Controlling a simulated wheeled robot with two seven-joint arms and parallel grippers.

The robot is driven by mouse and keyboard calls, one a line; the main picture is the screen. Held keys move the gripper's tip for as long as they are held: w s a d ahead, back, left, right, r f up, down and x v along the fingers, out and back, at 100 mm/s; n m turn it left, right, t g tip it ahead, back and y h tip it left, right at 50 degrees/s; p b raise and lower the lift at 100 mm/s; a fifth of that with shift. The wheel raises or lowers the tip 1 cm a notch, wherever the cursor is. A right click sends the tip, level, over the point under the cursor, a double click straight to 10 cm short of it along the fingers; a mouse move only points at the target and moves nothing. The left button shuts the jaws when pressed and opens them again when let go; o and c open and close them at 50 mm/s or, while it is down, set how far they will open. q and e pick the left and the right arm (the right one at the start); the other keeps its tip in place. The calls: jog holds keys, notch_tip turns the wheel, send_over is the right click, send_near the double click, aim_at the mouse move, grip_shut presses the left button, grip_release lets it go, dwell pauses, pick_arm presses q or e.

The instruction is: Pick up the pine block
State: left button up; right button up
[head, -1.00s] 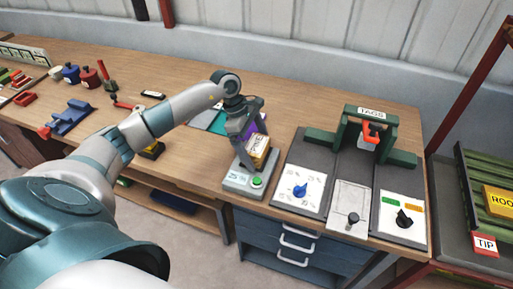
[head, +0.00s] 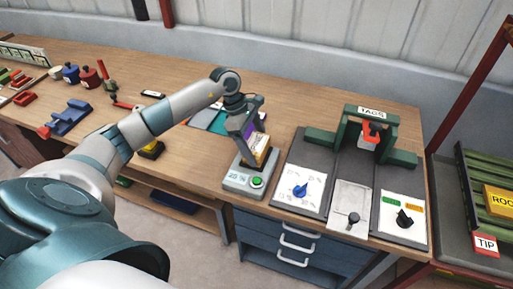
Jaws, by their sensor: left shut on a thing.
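The pine block (head: 259,152) is a small wooden block with a light face, on or just above the small grey device (head: 237,181) with a green button. Whether it touches the device I cannot tell. My left gripper (head: 253,148) comes down over it from above and is shut on it. The gripper fingers hide part of the block. My right gripper is not in view.
Right of the device stands the autoclave panel with a blue knob (head: 300,190) and a green frame marked TAGS (head: 371,112). A blue vise (head: 70,117) and coloured pots stand at the left. A rack with a TIP label (head: 485,244) is at right.

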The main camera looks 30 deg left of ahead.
aim_at(262, 145)
pick_arm(q)
jog(key=shift+r, duration=0.3)
jog(key=r+b, duration=0.1)
jog(key=d+r+b, duration=0.1)
jog(key=r, duration=0.1)
jog(key=shift+r, duration=0.1)
jog(key=s+d+r+b, duration=0.1)
jog(key=d+r+b, duration=0.3)
jog(key=d, duration=0.6)
jog(key=shift+s+d+r, duration=0.2)
jog(key=shift+d+r, duration=0.1)
jog(key=shift+r, duration=1.1)
